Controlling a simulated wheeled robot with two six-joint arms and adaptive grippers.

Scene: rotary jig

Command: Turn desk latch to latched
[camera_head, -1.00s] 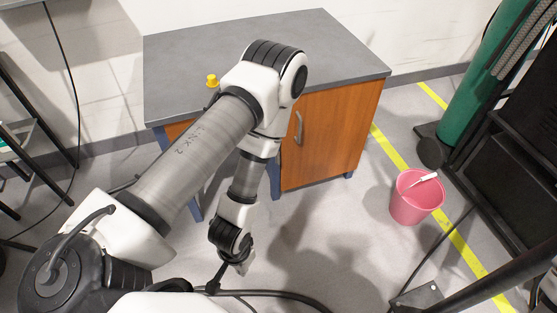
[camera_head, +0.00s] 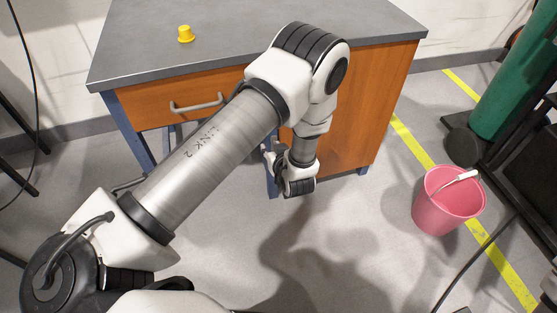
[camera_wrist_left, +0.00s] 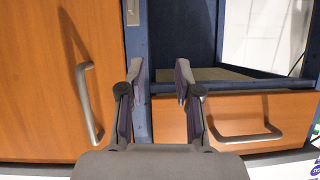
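The desk (camera_head: 140,60) has a grey top, a wooden drawer with a bar handle (camera_head: 197,104), and a wooden door (camera_head: 345,100) at the right. The left wrist view shows the door with its handle (camera_wrist_left: 88,100), a blue post (camera_wrist_left: 137,50) and the drawer (camera_wrist_left: 230,112). A small grey metal piece (camera_wrist_left: 132,12) sits on the post at the top edge. It may be the latch; I cannot tell its setting. My left gripper (camera_wrist_left: 160,85) is open and empty, its fingers apart in front of the post. In the head view, it (camera_head: 268,158) is partly hidden near the desk front. My right gripper is not seen.
A small yellow object (camera_head: 185,34) stands on the desk top. A pink bucket (camera_head: 445,205) with a white-handled item stands on the floor at the right. A green cylinder (camera_head: 508,80) and a dark cart stand beyond it. The floor before the desk is mostly clear.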

